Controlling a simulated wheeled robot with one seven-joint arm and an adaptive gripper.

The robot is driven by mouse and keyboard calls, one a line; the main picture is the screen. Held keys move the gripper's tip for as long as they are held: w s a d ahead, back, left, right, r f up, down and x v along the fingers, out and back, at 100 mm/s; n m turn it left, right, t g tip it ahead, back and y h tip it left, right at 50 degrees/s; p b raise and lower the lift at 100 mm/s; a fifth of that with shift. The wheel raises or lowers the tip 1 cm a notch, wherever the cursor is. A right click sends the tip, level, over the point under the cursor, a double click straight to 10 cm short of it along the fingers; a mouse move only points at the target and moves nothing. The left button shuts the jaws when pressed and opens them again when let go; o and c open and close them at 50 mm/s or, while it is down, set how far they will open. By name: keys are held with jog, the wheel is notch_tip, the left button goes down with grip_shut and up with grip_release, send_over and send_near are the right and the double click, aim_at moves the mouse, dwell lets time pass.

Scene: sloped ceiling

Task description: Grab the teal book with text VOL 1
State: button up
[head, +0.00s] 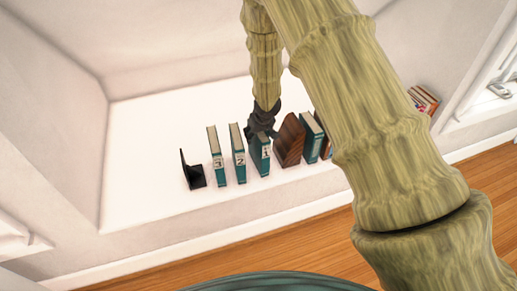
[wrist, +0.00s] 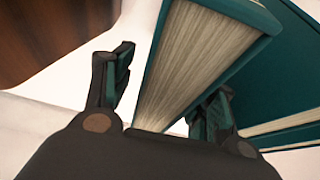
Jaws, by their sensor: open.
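The teal book marked 1 (head: 264,158) stands upright on the white ledge, at the right end of a row of numbered teal books. My gripper (head: 262,131) is at its top, far side in the head view. In the wrist view my gripper (wrist: 166,100) is open, with one finger on each side of a teal book (wrist: 205,60) whose cream page edges face the camera. The left finger is apart from the book. The right finger is close to its cover; I cannot tell whether it touches.
Teal books marked 2 (head: 238,158) and 3 (head: 215,160) stand to the left, then a black bookend (head: 192,173). A brown wooden block (head: 290,142) and another teal book (head: 312,139) stand to the right. The ledge's left part is clear.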

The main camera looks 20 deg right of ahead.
jog(key=shift+w+f, duration=0.1)
jog(key=shift+f, duration=0.3)
dwell(0.6)
grip_shut()
dwell(0.4)
